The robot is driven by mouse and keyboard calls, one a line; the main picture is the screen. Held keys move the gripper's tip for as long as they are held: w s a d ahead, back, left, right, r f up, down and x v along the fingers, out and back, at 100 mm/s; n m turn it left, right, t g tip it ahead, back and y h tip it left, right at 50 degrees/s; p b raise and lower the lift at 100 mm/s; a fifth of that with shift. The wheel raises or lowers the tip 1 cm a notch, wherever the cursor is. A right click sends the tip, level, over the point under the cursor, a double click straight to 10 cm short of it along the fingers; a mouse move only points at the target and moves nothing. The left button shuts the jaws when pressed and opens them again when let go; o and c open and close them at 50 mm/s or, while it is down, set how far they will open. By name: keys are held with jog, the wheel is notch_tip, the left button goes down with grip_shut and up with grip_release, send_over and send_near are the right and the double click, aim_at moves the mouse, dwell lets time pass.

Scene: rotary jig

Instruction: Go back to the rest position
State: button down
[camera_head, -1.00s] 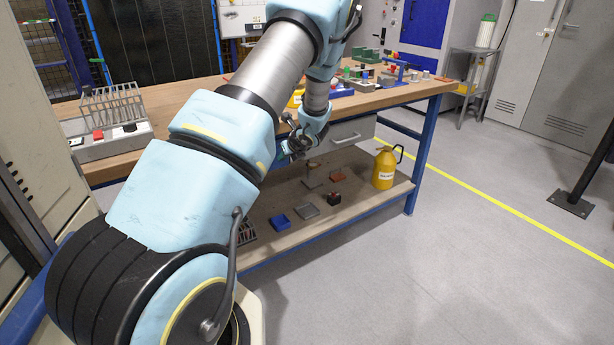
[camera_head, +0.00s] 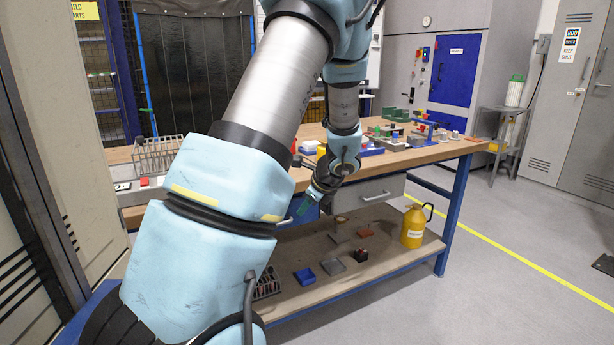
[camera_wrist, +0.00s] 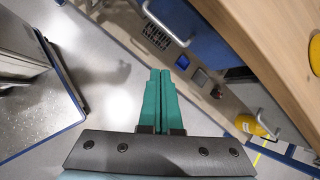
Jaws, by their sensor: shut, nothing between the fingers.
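My gripper (camera_head: 303,209) hangs in front of the workbench, below the level of its top, in the head view. In the wrist view its two green fingers (camera_wrist: 160,88) lie side by side, shut, with nothing between them. The workbench's wooden top (camera_head: 441,152) is behind and above the gripper in the head view. My arm covers the middle of the bench in that view.
A lower shelf (camera_head: 385,258) carries a yellow can (camera_head: 413,226), a blue bin (camera_head: 304,276) and small parts. A wire rack (camera_head: 158,153) stands on the bench's left end. A grey cabinet (camera_head: 60,130) is close on the left.

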jog(key=s+a+r+n+g+h+p, duration=0.1)
jog(key=s+a+r+n, duration=0.1)
jog(key=s+n, duration=0.5)
jog(key=s+a+r+n+g+h+p, duration=0.1)
jog(key=s+a+r+n+h+p, duration=0.1)
jog(key=s+r+n, duration=0.3)
jog(key=s+a+r+n+g+h+p, duration=0.1)
jog(key=s+a+r+n+g, duration=0.1)
jog(key=s+n, duration=0.8)
jog(key=shift+a+r+h, duration=0.3)
jog(key=shift+a+r, duration=0.4)
jog(key=shift+a, duration=0.25)
